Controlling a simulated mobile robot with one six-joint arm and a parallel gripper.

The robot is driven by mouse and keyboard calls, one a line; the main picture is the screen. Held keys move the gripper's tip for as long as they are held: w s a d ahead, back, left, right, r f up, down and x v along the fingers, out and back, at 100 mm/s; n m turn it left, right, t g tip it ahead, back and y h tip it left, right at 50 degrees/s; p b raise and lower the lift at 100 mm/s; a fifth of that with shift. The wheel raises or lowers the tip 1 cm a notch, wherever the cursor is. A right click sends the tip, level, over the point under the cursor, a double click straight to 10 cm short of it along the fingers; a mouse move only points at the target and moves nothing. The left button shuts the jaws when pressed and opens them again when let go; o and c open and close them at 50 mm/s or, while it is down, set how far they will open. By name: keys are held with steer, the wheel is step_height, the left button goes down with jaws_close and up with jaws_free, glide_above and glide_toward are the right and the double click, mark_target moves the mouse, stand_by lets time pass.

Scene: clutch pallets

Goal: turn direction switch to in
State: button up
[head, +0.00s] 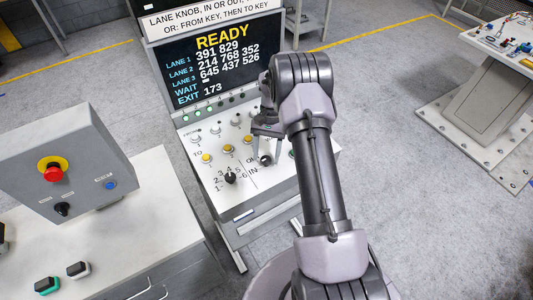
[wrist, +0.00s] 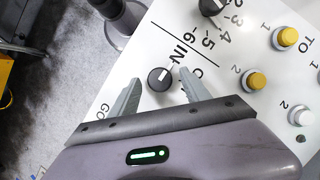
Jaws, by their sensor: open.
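The direction switch is a small black round knob with a pale pointer mark, and it shows in the wrist view (wrist: 160,79) between my fingertips. The word IN is printed beside it, and a second label is partly covered by a finger. I cannot tell for sure which label the pointer faces. In the head view the switch (head: 265,160) sits on the white panel, just below my gripper (head: 264,148). My gripper, also in the wrist view (wrist: 158,84), is open, with one finger on each side of the knob. I see no clear contact.
The lane knob (head: 231,178) is left of the switch, with numbers around it. Yellow buttons (head: 228,149) and white buttons (head: 221,130) stand close by. The display (head: 213,68) reads READY. A grey box with a red emergency button (head: 53,173) is at left.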

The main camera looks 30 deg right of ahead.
steer(key=p+v, duration=0.3)
steer(key=v, duration=1.4)
steer(key=shift+r, duration=0.15)
steer(key=shift+w, duration=0.2)
